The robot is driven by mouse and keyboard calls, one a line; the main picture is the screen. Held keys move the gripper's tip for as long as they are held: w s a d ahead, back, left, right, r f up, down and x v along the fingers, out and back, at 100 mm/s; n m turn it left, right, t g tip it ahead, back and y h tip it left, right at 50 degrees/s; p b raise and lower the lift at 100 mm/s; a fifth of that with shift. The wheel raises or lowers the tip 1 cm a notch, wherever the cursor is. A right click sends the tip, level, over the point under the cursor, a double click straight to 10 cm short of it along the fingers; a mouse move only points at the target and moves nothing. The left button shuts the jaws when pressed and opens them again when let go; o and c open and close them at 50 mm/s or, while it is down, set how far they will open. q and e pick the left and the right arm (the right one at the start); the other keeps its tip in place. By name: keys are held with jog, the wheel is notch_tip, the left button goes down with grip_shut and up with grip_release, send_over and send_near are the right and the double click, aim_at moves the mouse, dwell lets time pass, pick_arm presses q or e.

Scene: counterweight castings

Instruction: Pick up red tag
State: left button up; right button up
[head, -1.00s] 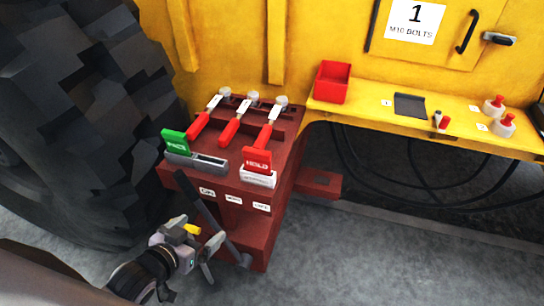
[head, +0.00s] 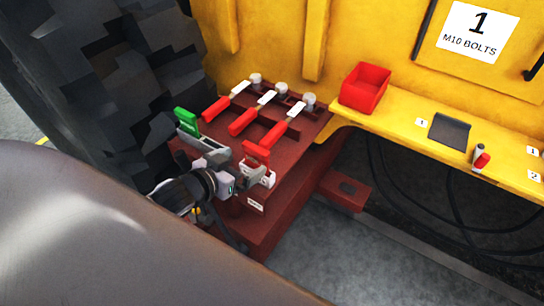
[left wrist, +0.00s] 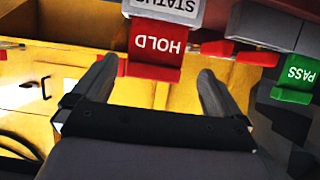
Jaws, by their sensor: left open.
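The red tag (head: 256,152), marked HOLD in the left wrist view (left wrist: 155,62), stands in a white holder (head: 260,174) on the dark red casting. The holder, marked STATUS, shows in the left wrist view (left wrist: 165,10), which sees the tag upside down. My left gripper (head: 236,170) is open and close to the tag from the front. In the left wrist view the tag appears between its two fingertips (left wrist: 158,72), with gaps on both sides. I cannot tell how far the fingers reach around it. My right gripper is not in view.
A green PASS tag (head: 186,121) stands in a grey holder to the left. Several red-handled clamps (head: 243,121) lie behind the tags. A red bin (head: 365,88) stands on the yellow ledge (head: 420,105). A large tyre (head: 110,80) stands close at left.

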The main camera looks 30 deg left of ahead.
aim_at(255, 156)
pick_arm(q)
jog(key=shift+w+d+r, duration=0.2)
jog(key=shift+w+d, duration=0.05)
jog(key=shift+w, duration=0.45)
jog(key=shift+f+x, duration=0.15)
jog(key=shift+x, duration=1.55)
jog(key=shift+f+x, duration=0.2)
jog(key=shift+x, duration=1.5)
jog(key=shift+s, duration=0.2)
jog(key=c, duration=0.9)
jog(key=shift+r, duration=0.1)
